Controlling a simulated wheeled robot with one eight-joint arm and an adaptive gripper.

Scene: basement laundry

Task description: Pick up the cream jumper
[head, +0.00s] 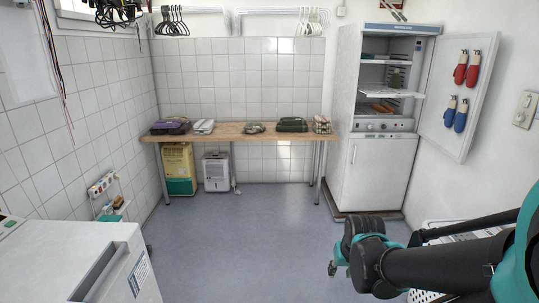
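I cannot pick out a cream jumper for certain. Several small folded items lie on the wooden table (228,132) against the far wall. They include a pale grey-white bundle (204,127) at the left, a grey-green bundle (256,128) in the middle and a dark green bundle (292,125). My arm reaches in from the lower right. My gripper (333,268) is at the arm's end, well short of the table and low over the floor. It is mostly hidden behind the arm's links, so its fingers do not show clearly.
An open white fridge (375,170) stands right of the table, its door (468,95) swung out with red and blue gloves on it. A white machine (75,262) fills the lower left. A white basket (424,296) is partly hidden under my arm. The middle floor is clear.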

